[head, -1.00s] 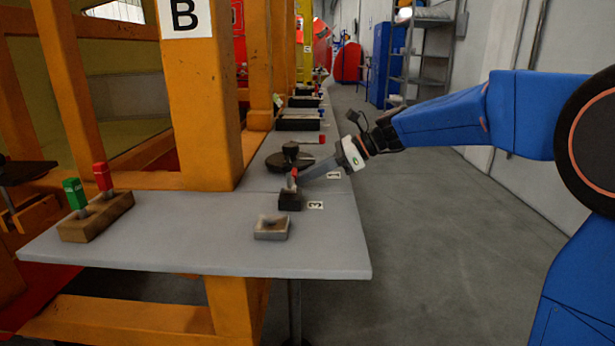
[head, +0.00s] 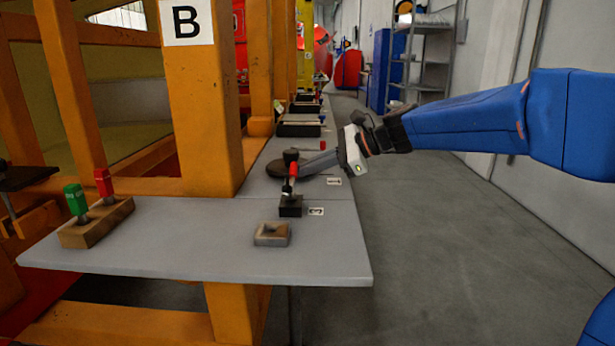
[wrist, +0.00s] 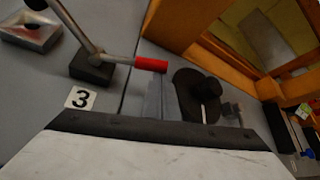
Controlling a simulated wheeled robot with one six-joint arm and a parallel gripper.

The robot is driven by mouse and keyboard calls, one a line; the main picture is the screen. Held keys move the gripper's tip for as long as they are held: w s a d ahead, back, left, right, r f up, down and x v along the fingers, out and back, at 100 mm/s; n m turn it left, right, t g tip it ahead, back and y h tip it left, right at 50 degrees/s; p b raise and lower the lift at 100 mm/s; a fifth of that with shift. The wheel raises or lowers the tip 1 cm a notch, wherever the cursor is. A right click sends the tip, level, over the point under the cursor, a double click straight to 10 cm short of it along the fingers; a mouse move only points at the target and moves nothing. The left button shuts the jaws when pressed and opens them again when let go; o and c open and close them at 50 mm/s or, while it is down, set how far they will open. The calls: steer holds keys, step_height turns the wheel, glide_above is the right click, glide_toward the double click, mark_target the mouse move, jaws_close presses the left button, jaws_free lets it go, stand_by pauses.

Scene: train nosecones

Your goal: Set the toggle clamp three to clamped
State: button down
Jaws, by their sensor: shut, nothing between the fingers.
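Clamp three has a black base (head: 290,207) on the grey table, with a white "3" label (head: 316,211) beside it. Its lever stands up from the base, with a red grip (head: 293,170) at the top. In the wrist view the clamp's metal bar and lever join above the base (wrist: 92,72), and the red grip (wrist: 151,64) points right. My gripper (head: 305,168) is shut and empty, its tips beside the red grip at its right in the head view. Whether they touch it I cannot tell.
A hollow square block (head: 272,234) sits in front of the clamp. A dark round fixture (head: 289,168) stands behind it, near a "1" label (head: 334,182). A wooden block with green and red handles (head: 97,222) is at left. An orange post (head: 202,110) rises behind the table.

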steer(key=r, duration=0.1)
steer(key=s+r+n+t, duration=0.1)
steer(key=r+n+t, duration=0.1)
steer(key=shift+s+y, duration=0.3)
steer(key=shift+s+a+r+n+t, duration=0.1)
steer(key=shift+s+r+n+t, duration=0.7)
steer(key=shift+s+r, duration=0.6)
steer(key=shift+s, duration=0.15)
